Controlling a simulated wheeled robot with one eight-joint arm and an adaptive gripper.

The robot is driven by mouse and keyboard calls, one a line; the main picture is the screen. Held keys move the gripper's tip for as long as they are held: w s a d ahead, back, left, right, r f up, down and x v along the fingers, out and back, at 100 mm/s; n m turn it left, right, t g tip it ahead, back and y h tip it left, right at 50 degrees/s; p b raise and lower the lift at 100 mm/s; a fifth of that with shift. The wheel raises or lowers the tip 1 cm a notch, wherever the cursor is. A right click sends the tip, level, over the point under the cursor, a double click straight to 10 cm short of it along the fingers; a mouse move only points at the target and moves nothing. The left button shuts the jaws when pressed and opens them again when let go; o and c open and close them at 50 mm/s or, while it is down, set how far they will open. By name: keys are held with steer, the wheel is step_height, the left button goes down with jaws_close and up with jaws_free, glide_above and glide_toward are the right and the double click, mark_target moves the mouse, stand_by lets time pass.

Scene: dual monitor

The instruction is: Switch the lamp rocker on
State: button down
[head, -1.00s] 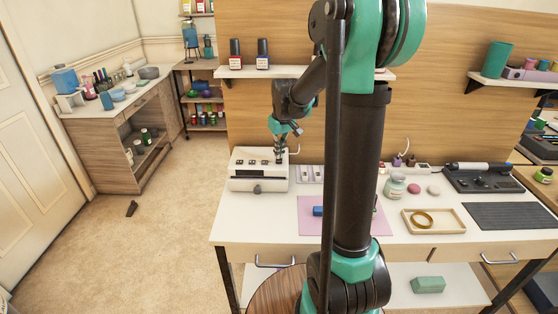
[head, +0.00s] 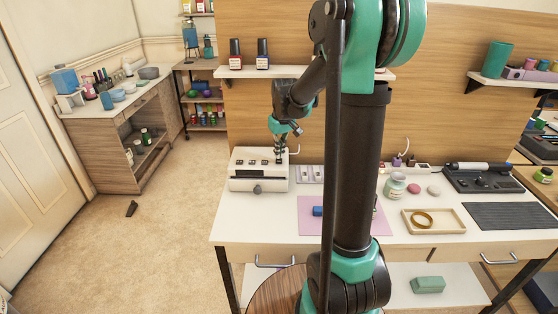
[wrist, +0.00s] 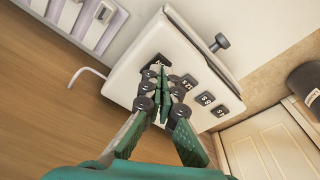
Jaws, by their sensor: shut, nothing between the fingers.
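A white box with a sloped top (head: 258,178) stands at the left end of the workbench, with a row of small black rockers and a dark knob on its front. The wrist view shows the row of black rockers (wrist: 205,98) up close; their labels are too small to read surely, so I cannot tell which is the lamp rocker. My gripper (head: 280,160) points down over the box's right end. In the wrist view its shut, empty fingertips (wrist: 165,76) are at the end rocker (wrist: 156,62) and partly hide it. I cannot tell whether they touch it.
A pale panel with white switches (head: 310,174) lies right of the box; it also shows in the wrist view (wrist: 90,22). A wooden tray (head: 434,222) is further right. A shelf with bottles (head: 263,72) hangs behind.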

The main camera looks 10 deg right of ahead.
mark_target(279, 161)
steer(key=shift+f, duration=0.95)
stand_by(0.7)
steer(key=shift+r, duration=3.5)
steer(key=s+d+f+m, duration=0.1)
steer(key=s+f, duration=0.3)
steer(key=s, duration=0.4)
steer(key=s+d+f+m+t, duration=0.1)
steer(key=s+f, duration=0.3)
steer(key=s, duration=0.5)
steer(key=s+d+f+m+t, duration=0.1)
steer(key=s+f, duration=0.3)
steer(key=s, duration=0.4)
steer(key=shift+s+d+f+m+h, duration=0.3)
steer(key=shift+s+d+m, duration=0.1)
steer(key=shift+d, duration=0.1)
